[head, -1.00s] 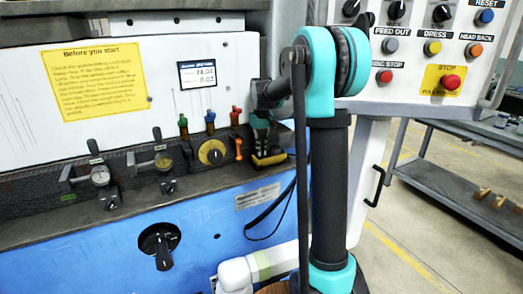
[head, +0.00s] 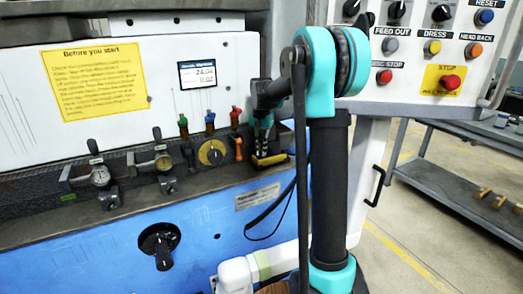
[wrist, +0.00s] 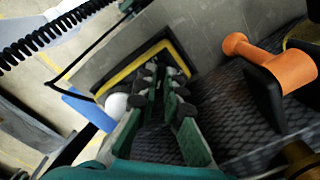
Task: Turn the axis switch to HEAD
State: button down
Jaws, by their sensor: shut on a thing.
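My gripper (head: 261,135) reaches down to a black unit with a yellow rim (head: 270,160) at the right end of the machine's ledge. In the wrist view my gripper's green fingers (wrist: 166,80) are close together in front of that yellow-rimmed unit (wrist: 110,84). They are shut on a small dark part, apparently the axis switch, which the fingers mostly hide. Its position marks cannot be read. The digital readout (head: 197,74) above the ledge shows a large number near 24.04.
An orange lever (wrist: 268,62) stands close to the right of my fingers in the wrist view. A yellow dial (head: 211,152), colored levers and two gauges line the ledge to the left. The button panel (head: 420,50) is at upper right. A white ball (wrist: 116,103) is left of the fingers.

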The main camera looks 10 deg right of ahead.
dwell(0.3)
jog(key=c, duration=1.6)
grip_release()
jog(key=shift+c, duration=0.2)
jog(key=shift+r, duration=0.1)
notch_tip(320, 180, up, 12)
jog(key=s+d+f+n+t, duration=0.1)
jog(key=s+f+n+t, duration=0.1)
jog(key=s+f, duration=1.1)
jog(key=s+d+f+n+t, duration=0.2)
jog(key=s+f+n, duration=0.2)
jog(key=s+f, duration=0.9)
jog(key=s, duration=0.5)
jog(key=shift+s+d+f, duration=0.25)
jog(key=shift+s+d, duration=0.05)
